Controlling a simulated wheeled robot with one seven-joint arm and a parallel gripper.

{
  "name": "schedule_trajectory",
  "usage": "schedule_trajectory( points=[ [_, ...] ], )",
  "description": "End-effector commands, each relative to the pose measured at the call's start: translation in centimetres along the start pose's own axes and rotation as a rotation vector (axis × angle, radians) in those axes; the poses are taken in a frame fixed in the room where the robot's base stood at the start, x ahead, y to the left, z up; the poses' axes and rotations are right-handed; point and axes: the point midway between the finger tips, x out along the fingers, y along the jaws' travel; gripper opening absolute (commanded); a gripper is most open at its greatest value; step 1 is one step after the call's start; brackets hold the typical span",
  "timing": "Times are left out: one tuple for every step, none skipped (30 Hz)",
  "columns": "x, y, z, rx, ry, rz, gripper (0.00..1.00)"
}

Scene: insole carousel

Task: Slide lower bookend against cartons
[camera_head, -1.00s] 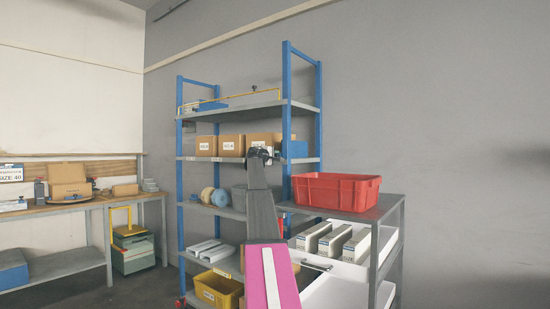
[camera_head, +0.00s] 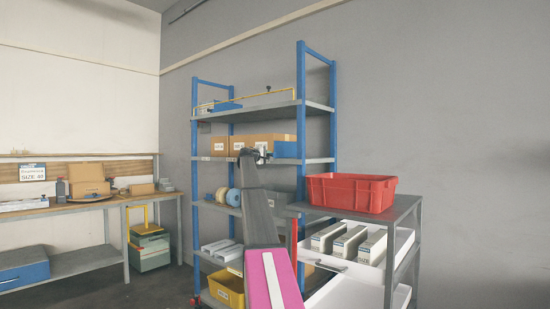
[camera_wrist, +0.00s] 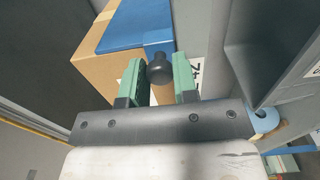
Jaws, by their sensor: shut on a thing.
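The lower bookend (camera_head: 287,150) is a blue piece on the middle shelf, at the right end of the row of brown cartons (camera_head: 219,146). In the wrist view its blue plate (camera_wrist: 137,28) lies close along a carton (camera_wrist: 97,66); I cannot tell whether they touch. A dark round knob (camera_wrist: 159,70) joins the blue part. My gripper (camera_wrist: 158,84) has its green fingers on either side of this knob and is shut on it. In the head view my gripper (camera_head: 262,156) is in front of the cartons, and my arm hides part of the shelves below.
A red bin (camera_head: 350,194) stands on a grey rack at the right, above several white boxes (camera_head: 350,243). Blue posts (camera_head: 302,130) frame the shelf beside my gripper. A second blue piece (camera_head: 222,106) sits on the top shelf (camera_head: 260,107). A yellow bin (camera_head: 226,288) is low down.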

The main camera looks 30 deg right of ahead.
Motion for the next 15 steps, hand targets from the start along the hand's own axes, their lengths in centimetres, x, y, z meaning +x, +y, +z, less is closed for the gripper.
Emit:
schedule_trajectory(
  points=[
    [0.05,0.0,-0.93,0.001,0.006,-0.001,0.0],
    [0.03,-0.01,-1.14,0.001,0.007,-0.001,0.0],
    [0.01,-0.03,-1.36,0.001,0.007,-0.001,0.0],
    [-0.01,-0.03,-1.48,0.001,0.007,-0.001,0.0],
    [-0.02,-0.05,-1.56,0.001,0.007,-0.001,0.0],
    [-0.04,-0.05,-1.63,0.001,0.007,0.0,0.0],
    [-0.05,-0.05,-1.64,0.001,0.007,0.0,0.0],
    [-0.06,-0.06,-1.65,0.001,0.007,0.0,0.0],
    [-0.07,-0.06,-1.63,0.001,0.007,0.0,0.0],
    [-0.07,-0.06,-1.62,0.001,0.007,0.0,0.0],
    [-0.07,-0.07,-1.61,0.001,0.007,0.0,0.0],
    [-0.07,-0.06,-1.61,0.001,0.007,0.0,0.0],
    [-0.08,-0.06,-1.61,0.001,0.007,0.0,0.0],
    [-0.07,-0.06,-1.6,0.001,0.007,0.0,0.0],
    [-0.08,-0.06,-1.6,0.001,0.007,0.0,0.0]
  ],
)
